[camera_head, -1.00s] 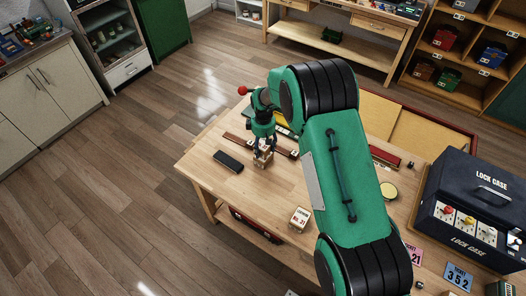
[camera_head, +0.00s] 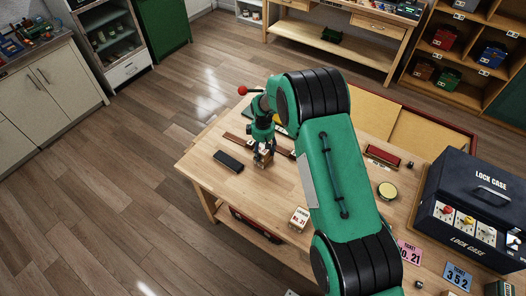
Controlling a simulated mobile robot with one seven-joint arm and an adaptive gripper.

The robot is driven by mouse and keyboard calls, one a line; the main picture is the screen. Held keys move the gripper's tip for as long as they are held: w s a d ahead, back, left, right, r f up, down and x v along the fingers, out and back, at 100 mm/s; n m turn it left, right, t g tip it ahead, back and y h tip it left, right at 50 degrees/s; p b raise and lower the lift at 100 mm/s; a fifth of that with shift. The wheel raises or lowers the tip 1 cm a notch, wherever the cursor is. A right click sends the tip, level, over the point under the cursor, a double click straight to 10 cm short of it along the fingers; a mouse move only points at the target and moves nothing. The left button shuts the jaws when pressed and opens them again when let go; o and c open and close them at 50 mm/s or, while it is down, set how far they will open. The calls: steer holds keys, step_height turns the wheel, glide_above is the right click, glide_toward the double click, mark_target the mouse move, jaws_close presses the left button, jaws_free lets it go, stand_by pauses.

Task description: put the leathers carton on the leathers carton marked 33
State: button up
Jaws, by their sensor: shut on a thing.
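My gripper (camera_head: 264,149) points down over the left part of the wooden table and is shut on a small tan carton (camera_head: 263,159). The gripper's fingers hide part of this carton, and I cannot tell whether its underside touches the table. A second carton, white and tan with a red number on its label (camera_head: 299,218), stands on the table near the front edge, to the right of and nearer than my gripper. Its number is too small to read surely. The two cartons are apart.
A black flat case (camera_head: 228,161) lies left of my gripper, and a dark red strip (camera_head: 238,140) lies behind it. Bare tabletop (camera_head: 260,195) lies between the cartons.

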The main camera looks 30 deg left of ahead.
mark_target(263, 148)
steer(key=shift+f, duration=0.2)
steer(key=o, duration=1.2)
steer(key=shift+r, duration=0.15)
step_height(263, 148, up, 12)
steer(key=shift+r+b, duration=0.1)
steer(key=shift+b, duration=0.2)
stand_by(0.5)
